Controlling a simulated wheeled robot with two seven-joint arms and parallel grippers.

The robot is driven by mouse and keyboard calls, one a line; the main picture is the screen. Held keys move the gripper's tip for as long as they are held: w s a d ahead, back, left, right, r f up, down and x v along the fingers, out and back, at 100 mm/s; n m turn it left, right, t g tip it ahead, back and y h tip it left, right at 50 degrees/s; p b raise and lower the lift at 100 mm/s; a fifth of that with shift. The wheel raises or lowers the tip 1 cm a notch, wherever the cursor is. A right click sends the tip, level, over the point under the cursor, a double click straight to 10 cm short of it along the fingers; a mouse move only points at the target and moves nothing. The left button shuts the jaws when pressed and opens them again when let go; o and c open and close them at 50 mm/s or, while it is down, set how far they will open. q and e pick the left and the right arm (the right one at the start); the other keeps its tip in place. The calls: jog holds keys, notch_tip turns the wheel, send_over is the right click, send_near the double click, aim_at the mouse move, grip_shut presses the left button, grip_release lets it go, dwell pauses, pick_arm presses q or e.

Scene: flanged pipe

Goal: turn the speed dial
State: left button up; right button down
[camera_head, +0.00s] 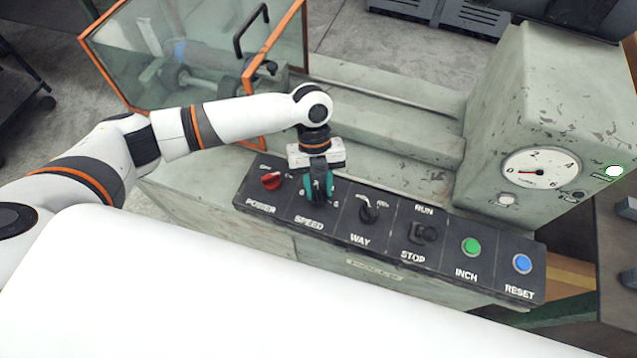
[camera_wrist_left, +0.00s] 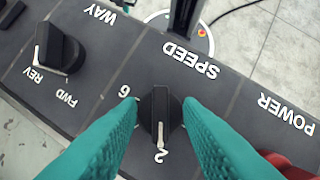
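The speed dial (camera_wrist_left: 160,112) is a black round knob with a pale pointer mark, on the dark control panel (camera_head: 347,244) above the word SPEED. In the left wrist view its mark points toward the 2, and a 6 shows to the upper left. My left gripper (camera_head: 318,188) points down over the dial and mostly hides it in the head view.
A red POWER knob (camera_head: 271,181) is close left of the dial, and the WAY knob (camera_head: 368,212) close right. Farther right are the RUN/STOP switch (camera_head: 424,233), green INCH button (camera_head: 471,246) and blue RESET button (camera_head: 522,264). A round gauge (camera_head: 541,168) faces the panel.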

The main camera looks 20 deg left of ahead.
pick_arm(q)
jog(key=b+v, duration=0.2)
jog(key=v, duration=1)
jog(key=shift+w+f, duration=0.1)
